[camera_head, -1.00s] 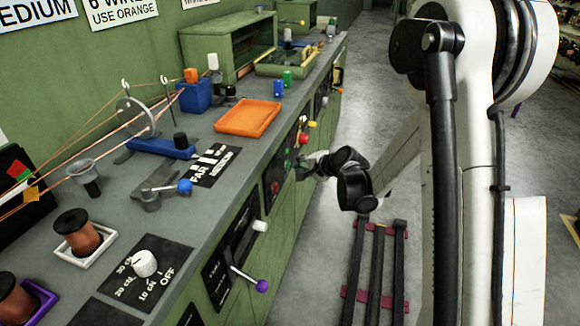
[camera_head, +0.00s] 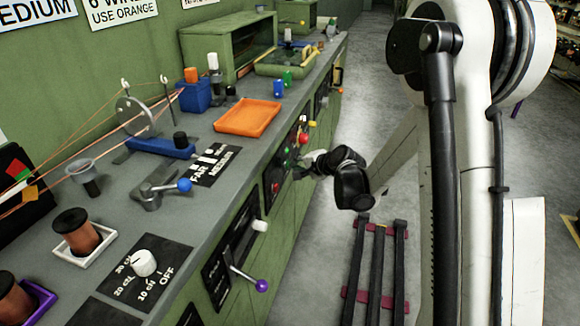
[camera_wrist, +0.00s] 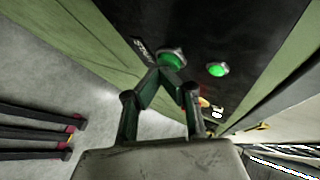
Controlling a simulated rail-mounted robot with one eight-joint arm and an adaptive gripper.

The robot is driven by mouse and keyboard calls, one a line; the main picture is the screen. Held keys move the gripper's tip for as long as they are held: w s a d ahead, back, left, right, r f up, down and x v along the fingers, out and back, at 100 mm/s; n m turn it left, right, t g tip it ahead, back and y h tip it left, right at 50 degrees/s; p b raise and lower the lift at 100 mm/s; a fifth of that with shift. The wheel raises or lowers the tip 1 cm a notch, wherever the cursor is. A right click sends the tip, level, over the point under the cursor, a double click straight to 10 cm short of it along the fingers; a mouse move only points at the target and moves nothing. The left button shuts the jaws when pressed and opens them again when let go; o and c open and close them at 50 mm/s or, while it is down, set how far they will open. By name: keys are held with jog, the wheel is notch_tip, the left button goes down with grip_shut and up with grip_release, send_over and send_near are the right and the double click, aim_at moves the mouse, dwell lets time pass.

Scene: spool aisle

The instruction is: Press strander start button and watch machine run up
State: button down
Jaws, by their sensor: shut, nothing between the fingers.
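The green start button (camera_wrist: 174,57), in a metal collar with a START label beside it, is on a dark panel in the wrist view. My gripper (camera_wrist: 166,73) is shut and empty, its fingertips overlapping the button's near edge. I cannot tell whether they touch it or how far it is pressed. A second, smaller green button or lamp (camera_wrist: 217,69) is to the right on the same panel. In the head view, my gripper (camera_head: 303,170) is at the front panel of the machine bench (camera_head: 215,125), and my wrist partly hides what it reaches.
A red knob (camera_head: 303,138) is just above my gripper on the panel. A purple-tipped lever (camera_head: 261,286) and a white-tipped one (camera_head: 259,225) stick out of the bench front. An orange tray (camera_head: 247,117) is on top. A dark rack (camera_head: 377,270) is on the floor nearby.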

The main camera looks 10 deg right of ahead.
jog(key=shift+a, duration=0.15)
dwell(0.4)
jog(key=shift+s+d, duration=0.25)
jog(key=shift+d, duration=0.3)
jog(key=shift+s+d+b, duration=0.25)
jog(key=shift+s+d, duration=0.2)
jog(key=shift+d, duration=0.45)
jog(key=shift+s+d+b, duration=0.25)
jog(key=shift+s+d, duration=0.25)
jog(key=shift+d, duration=0.35)
jog(key=shift+s+d+b, duration=0.25)
jog(key=shift+s+d, duration=0.2)
jog(key=shift+d, duration=0.45)
